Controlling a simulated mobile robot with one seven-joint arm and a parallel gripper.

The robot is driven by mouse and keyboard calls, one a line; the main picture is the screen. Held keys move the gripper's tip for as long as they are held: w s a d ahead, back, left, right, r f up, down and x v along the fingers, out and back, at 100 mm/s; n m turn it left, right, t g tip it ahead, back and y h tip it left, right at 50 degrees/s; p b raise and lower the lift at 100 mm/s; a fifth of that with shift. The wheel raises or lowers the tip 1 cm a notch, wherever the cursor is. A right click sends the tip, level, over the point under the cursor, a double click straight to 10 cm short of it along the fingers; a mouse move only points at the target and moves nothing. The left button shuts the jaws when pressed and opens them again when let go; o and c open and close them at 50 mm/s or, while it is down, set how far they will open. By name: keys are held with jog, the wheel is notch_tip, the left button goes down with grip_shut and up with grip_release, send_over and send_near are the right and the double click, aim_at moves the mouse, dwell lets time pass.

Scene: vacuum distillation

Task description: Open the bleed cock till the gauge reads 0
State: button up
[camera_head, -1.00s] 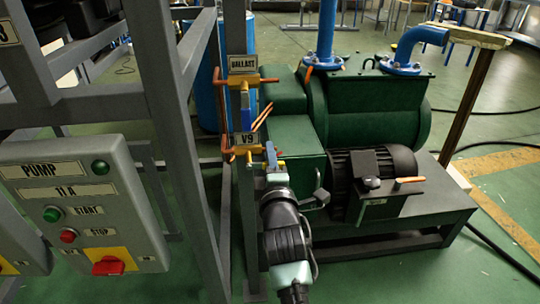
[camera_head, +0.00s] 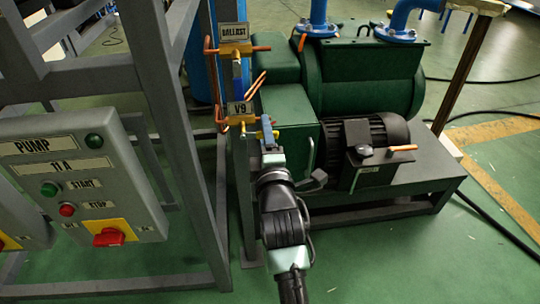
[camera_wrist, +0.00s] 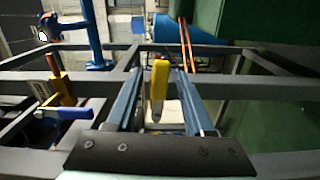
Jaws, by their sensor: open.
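The V9 cock is on the grey post left of the green pump, with its brass body (camera_head: 236,121) below the V9 plate (camera_head: 240,108). My gripper (camera_head: 268,128) is right beside it, and its fingers hide part of the cock. In the wrist view a yellow lever (camera_wrist: 159,82) stands between the two blue-grey fingers of my open gripper (camera_wrist: 158,76), with a visible gap on either side. I cannot tell how far the cock is turned. No gauge can be read in either view.
The BALLAST valve (camera_head: 236,49) sits above V9 on the same post. A blue-levered valve (camera_wrist: 66,113) is left of my fingers in the wrist view. The green pump (camera_head: 370,85) and motor (camera_head: 375,135) stand to the right, the PUMP panel (camera_head: 75,185) to the left.

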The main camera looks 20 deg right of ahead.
jog(key=v, duration=1)
jog(key=s+a+r+m+t+y, duration=0.1)
jog(key=a+r+m+t, duration=0.2)
jog(key=r, duration=0.8)
jog(key=s+a+r+m+t+y, duration=0.1)
jog(key=a+r+m+t+y, duration=0.1)
jog(key=a+r, duration=0.65)
jog(key=s+a+r+m+t+y, duration=0.1)
jog(key=r+m+t, duration=0.15)
jog(key=r, duration=1.05)
jog(key=s+a+r+m+t+y, duration=0.15)
jog(key=s+a+r+m, duration=0.25)
jog(key=s+r+m, duration=0.45)
notch_tip(320, 180, up, 36)
jog(key=n+t+p, duration=0.1)
jog(key=n+p, duration=0.1)
jog(key=p, duration=3.3)
jog(key=shift+w+a+r, duration=0.2)
jog(key=shift+w+r, duration=0.05)
jog(key=shift+w, duration=0.1)
jog(key=shift+h, duration=0.25)
